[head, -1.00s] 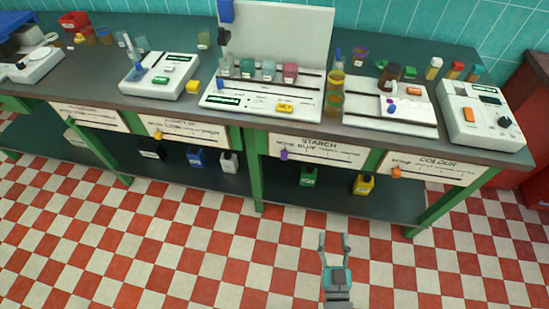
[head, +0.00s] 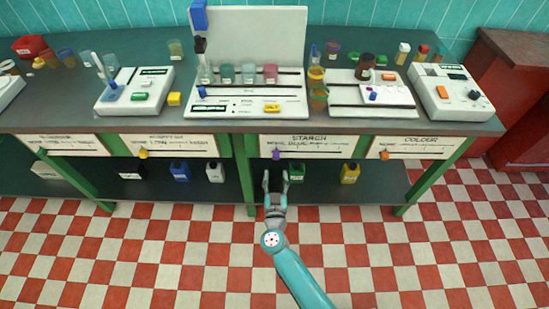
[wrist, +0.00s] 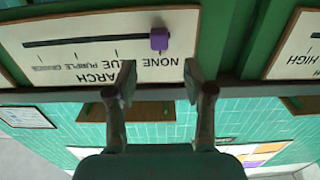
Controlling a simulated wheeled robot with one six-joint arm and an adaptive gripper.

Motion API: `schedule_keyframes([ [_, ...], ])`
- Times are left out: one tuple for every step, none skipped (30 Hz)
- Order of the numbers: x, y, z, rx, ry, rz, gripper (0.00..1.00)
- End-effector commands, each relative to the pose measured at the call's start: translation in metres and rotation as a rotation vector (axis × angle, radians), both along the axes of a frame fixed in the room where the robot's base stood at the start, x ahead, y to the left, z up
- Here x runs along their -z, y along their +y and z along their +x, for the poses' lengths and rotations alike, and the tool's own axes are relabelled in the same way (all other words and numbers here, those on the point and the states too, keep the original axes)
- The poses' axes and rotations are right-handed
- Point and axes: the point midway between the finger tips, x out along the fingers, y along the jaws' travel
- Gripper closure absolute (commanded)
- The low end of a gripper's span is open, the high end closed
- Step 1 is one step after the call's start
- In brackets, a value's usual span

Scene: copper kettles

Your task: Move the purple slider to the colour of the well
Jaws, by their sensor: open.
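The purple slider (head: 276,154) sits on the slot of the STARCH board (head: 325,147) on the bench front, at its NONE end. In the wrist view, which is upside down, the slider (wrist: 159,39) is by the word NONE, with BLUE and PURPLE marked further along the slot. My gripper (head: 275,176) is open and empty, just below the slider in the head view. In the wrist view its fingers (wrist: 159,78) straddle the slider's line but stay short of it. A white tile stand (head: 400,97) with small coloured spots is on the bench; I cannot tell which is the well.
Other boards flank it, with a yellow slider (head: 143,153) and an orange slider (head: 384,155). A green bench leg (head: 247,175) stands left of my gripper. Bottles, including a green bottle (head: 297,172), stand on the lower shelf. The checkered floor in front is clear.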

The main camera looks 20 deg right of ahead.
Motion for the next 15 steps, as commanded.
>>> schedule_keyframes([
  [-0.001,-0.004,0.010,0.003,-0.002,0.000,0.48],
  [-0.001,-0.005,0.015,0.002,-0.002,0.000,0.48],
  [-0.002,-0.008,0.023,0.002,-0.003,0.000,0.48],
  [-0.001,-0.010,0.027,0.003,-0.002,-0.001,0.48],
  [-0.002,-0.012,0.033,0.003,-0.002,0.000,0.48],
  [-0.001,-0.013,0.039,0.001,-0.002,-0.001,0.48],
  [-0.001,-0.015,0.044,0.001,-0.002,-0.001,0.48],
  [-0.002,-0.016,0.049,0.002,-0.003,0.000,0.48],
  [-0.001,-0.019,0.054,0.002,-0.002,-0.001,0.48],
  [-0.001,-0.020,0.058,0.002,-0.002,-0.001,0.48],
  [-0.001,-0.021,0.062,0.001,-0.002,-0.001,0.48],
  [-0.001,-0.022,0.066,0.000,-0.001,0.000,0.48],
  [-0.001,-0.023,0.069,0.000,-0.001,0.000,0.48],
  [-0.001,-0.024,0.072,0.000,-0.002,-0.001,0.48],
  [-0.001,-0.025,0.075,0.000,-0.002,-0.001,0.48],
])
